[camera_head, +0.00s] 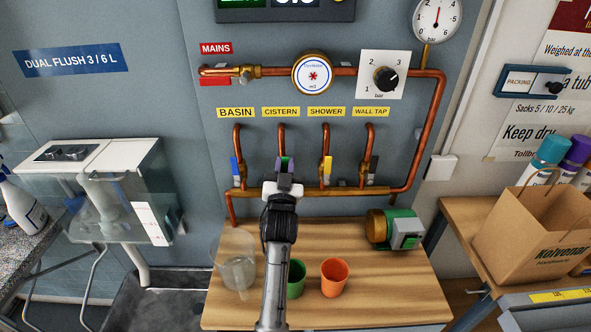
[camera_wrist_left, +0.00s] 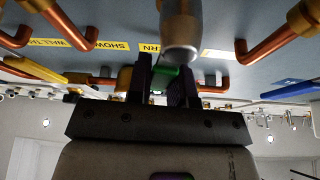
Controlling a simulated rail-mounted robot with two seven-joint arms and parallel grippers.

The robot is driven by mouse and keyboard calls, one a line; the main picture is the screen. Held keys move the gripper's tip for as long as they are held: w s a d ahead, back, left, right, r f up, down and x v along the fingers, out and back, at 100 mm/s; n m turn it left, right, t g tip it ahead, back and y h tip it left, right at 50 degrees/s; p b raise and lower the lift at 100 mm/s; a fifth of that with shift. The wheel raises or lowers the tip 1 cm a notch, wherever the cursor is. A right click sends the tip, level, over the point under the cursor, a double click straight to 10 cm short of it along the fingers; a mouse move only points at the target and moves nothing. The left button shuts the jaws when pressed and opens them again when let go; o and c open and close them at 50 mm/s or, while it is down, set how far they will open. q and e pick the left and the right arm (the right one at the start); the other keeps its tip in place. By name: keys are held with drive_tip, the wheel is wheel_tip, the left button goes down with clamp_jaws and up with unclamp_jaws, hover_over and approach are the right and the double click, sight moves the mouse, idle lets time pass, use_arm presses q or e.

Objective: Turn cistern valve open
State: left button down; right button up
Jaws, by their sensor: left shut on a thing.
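The cistern valve sits on the copper pipe under the yellow CISTERN label (camera_head: 281,112). Its handle is mostly hidden behind my gripper in the head view. In the left wrist view a green handle (camera_wrist_left: 166,71) shows between the two dark fingers. My left gripper (camera_head: 284,178) reaches up to the valve from below and is shut on this handle (camera_wrist_left: 163,86). How far the handle is turned cannot be told. My right gripper is not in view.
Close on either side are the blue basin handle (camera_head: 235,170) and the yellow shower handle (camera_head: 327,171). A brass manifold (camera_head: 345,191) runs below. A glass jug (camera_head: 238,272), green cup (camera_head: 296,279), orange cup (camera_head: 334,277) and green pump (camera_head: 403,229) stand on the bench.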

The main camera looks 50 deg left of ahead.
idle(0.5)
use_arm(q)
drive_tip(key=c, duration=1)
unclamp_jaws()
